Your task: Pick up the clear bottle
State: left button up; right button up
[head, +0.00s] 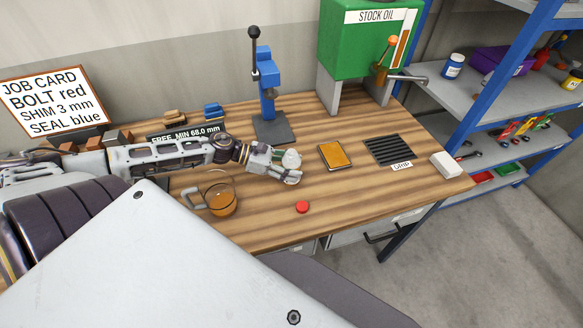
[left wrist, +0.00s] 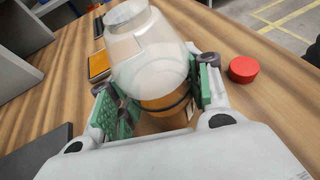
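The clear bottle (head: 291,158) stands out between the fingers of my left gripper (head: 288,172) over the middle of the workbench. My right gripper is not in view.
On the wooden bench (head: 350,205), a glass jug (head: 222,199) of amber liquid stands left of the gripper. A red cap (head: 302,207) lies in front. An amber tray (head: 335,155), drip grate (head: 389,150) and white block (head: 446,165) are rightward. A blue press (head: 267,95) stands behind.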

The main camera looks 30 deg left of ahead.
aim_at(291, 149)
pick_arm(q)
jog(key=c, duration=0.3)
jog(key=shift+r, duration=0.15)
jog(key=shift+c, duration=0.2)
jog(key=shift+r+p, duration=1.35)
jog(key=shift+r, duration=3.55)
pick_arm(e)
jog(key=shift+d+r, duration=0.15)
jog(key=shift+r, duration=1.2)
pick_arm(q)
jog(key=shift+s+f, duration=0.1)
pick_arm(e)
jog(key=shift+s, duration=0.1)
